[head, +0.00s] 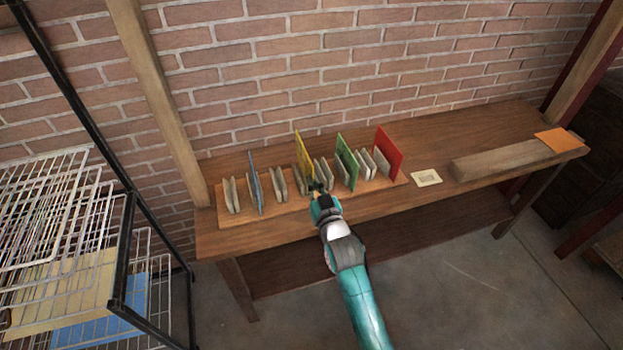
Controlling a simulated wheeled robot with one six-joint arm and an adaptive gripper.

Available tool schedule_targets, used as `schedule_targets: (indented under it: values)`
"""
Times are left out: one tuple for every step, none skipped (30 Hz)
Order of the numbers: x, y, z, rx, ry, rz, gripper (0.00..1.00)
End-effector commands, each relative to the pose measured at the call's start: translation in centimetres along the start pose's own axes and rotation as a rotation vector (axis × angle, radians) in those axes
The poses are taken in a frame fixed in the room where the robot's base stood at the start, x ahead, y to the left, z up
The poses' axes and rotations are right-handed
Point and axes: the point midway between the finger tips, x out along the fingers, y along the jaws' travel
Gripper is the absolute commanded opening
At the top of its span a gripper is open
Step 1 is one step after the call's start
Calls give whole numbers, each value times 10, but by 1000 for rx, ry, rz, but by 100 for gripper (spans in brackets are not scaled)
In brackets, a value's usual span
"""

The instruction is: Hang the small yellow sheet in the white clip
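A small yellow sheet (303,152) stands upright, nearly edge-on, among pale grey-white holders on a wooden board on the bench. My gripper (316,187) is at the front of that board, just below and right of the yellow sheet. Its fingers are small and dark here, and I cannot tell whether they are open or shut or whether they touch the sheet. A small tan patch shows at the gripper. I cannot single out a white clip; the holders (231,196) look alike in colour. The foot of the yellow sheet is partly hidden.
Blue (255,181), green (347,160) and red (388,153) sheets stand on the same board (262,212). A cream card (427,178) lies on the bench. A long block (500,160) and orange sheet (557,140) are at the right. A wire rack (60,225) stands left.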

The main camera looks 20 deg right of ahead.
Motion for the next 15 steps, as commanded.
schedule_targets:
  values:
    - [-3, 0, 0, 0, 0, 0, 0]
    - [-5, 0, 0, 0, 0, 0, 0]
    - [-7, 0, 0, 0, 0, 0, 0]
    - [-9, 0, 0, 0, 0, 0, 0]
    - [-11, 0, 0, 0, 0, 0, 0]
    - [-14, 0, 0, 0, 0, 0, 0]
    - [-15, 0, 0, 0, 0, 0, 0]
    - [-17, 0, 0, 0, 0, 0, 0]
    - [-19, 0, 0, 0, 0, 0, 0]
    - [-21, 0, 0, 0, 0, 0, 0]
    - [-23, 0, 0, 0, 0, 0, 0]
    - [-25, 0, 0, 0, 0, 0, 0]
    - [-27, 0, 0, 0, 0, 0, 0]
    - [-29, 0, 0, 0, 0, 0, 0]
    - [-31, 0, 0, 0, 0, 0, 0]
